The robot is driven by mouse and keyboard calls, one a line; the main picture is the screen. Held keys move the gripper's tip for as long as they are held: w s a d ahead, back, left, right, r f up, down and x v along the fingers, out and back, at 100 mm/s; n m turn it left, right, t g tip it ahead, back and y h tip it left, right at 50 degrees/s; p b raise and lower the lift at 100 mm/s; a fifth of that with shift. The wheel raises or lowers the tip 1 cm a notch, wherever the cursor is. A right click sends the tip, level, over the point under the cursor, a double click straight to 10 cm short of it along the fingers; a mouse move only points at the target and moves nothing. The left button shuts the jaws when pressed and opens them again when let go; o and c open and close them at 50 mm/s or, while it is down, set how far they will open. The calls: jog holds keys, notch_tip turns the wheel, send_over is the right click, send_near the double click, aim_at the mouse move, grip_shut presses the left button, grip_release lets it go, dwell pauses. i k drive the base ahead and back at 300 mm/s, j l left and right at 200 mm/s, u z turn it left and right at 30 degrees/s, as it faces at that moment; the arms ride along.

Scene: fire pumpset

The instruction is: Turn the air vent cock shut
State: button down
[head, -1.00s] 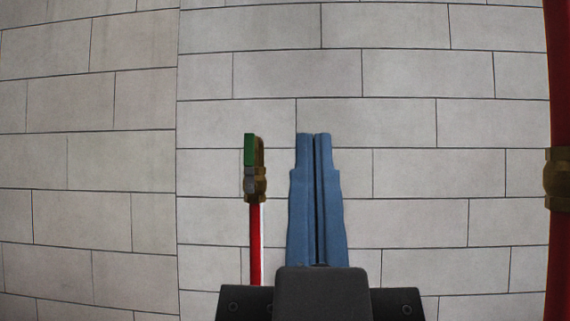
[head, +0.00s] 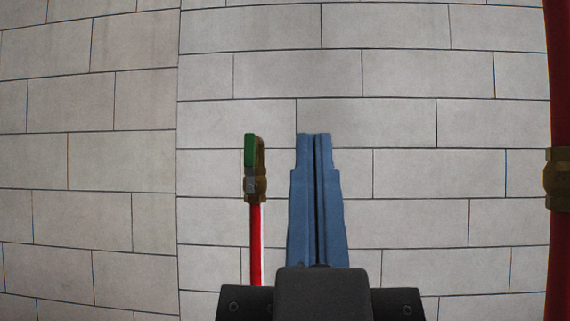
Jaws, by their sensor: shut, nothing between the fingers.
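The air vent cock (head: 256,184) is a small brass valve on top of a thin red pipe (head: 256,243), left of the picture's middle. Its green handle (head: 250,150) stands upright along the left side of the brass body, in line with the pipe. My gripper (head: 314,136) has blue fingers and is shut and empty. It points up in the picture, to the right of the cock, with its tips about level with the top of the handle. A gap of wall shows between the fingers and the cock. The depth between them is hard to tell.
A thick red pipe (head: 559,80) with a brass fitting (head: 558,180) runs up the right edge. A pale block wall (head: 420,110) fills the background, with a corner line left of the cock. The room between my gripper and the thick pipe looks clear.

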aim_at(248, 158)
jog(key=i+j, duration=0.35)
jog(key=i, duration=0.15)
jog(key=i+j, duration=0.35)
jog(key=i, duration=0.1)
